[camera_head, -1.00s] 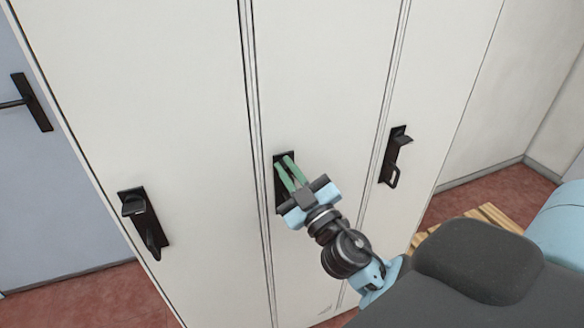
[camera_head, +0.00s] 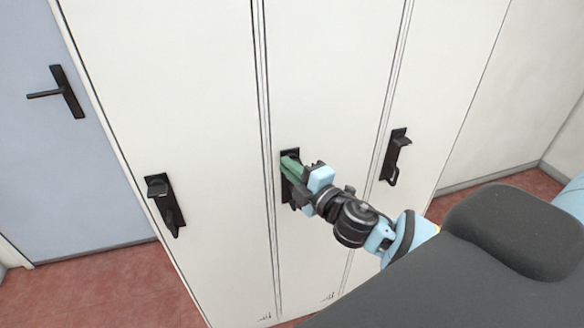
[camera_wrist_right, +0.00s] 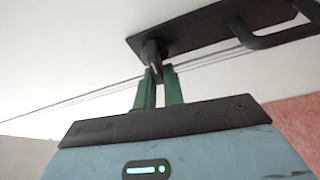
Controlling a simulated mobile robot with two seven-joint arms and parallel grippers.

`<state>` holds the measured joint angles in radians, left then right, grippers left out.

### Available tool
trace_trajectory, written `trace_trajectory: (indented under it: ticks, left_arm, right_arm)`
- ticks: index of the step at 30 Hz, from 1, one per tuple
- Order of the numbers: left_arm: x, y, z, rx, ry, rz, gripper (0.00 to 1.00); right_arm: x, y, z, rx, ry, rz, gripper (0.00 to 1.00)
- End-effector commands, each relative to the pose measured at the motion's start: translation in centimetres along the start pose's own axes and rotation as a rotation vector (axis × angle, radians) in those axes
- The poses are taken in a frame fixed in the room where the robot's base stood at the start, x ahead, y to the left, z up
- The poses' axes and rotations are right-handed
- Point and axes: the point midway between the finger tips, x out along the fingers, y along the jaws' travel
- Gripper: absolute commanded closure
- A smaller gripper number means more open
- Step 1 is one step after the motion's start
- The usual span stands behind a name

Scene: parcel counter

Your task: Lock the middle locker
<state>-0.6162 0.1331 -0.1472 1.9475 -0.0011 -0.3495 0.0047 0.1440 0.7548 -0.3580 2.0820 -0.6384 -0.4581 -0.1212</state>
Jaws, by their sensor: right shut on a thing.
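The middle locker (camera_head: 330,90) is a tall white door, closed, with a black lock plate (camera_head: 290,154) at its left edge. My right gripper (camera_head: 288,162) has its green fingers at the upper part of that plate. In the right wrist view the fingers (camera_wrist_right: 158,82) are shut on a small black knob (camera_wrist_right: 152,50) that sticks out of the plate (camera_wrist_right: 200,30). A black loop handle (camera_wrist_right: 280,36) on the same plate shows at the upper right there. In the head view the gripper covers most of the plate. My left gripper is not in view.
The left locker's black lock and handle (camera_head: 165,203) and the right locker's (camera_head: 395,157) stand to either side. A blue-grey door (camera_head: 60,170) with a black lever is at far left. Red floor (camera_head: 110,290) is clear at lower left.

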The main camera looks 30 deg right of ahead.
Motion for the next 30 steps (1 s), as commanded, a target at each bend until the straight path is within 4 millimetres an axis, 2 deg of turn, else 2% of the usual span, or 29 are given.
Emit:
trace_trajectory:
  ticks: [10, 27, 28, 30]
  left_arm:
    - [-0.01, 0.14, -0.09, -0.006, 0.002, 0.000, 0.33]
    - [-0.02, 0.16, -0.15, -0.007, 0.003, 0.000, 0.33]
    - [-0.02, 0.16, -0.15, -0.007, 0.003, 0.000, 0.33]
    - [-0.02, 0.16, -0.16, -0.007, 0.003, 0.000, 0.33]
  right_arm:
    - [0.02, -0.14, 0.08, -0.134, -0.002, -0.055, 1.00]
    - [0.02, -0.21, 0.11, -0.159, -0.003, -0.065, 1.00]
    - [0.01, -0.21, 0.11, -0.159, -0.003, -0.065, 0.86]
    - [0.01, -0.21, 0.10, -0.159, -0.003, -0.065, 0.77]
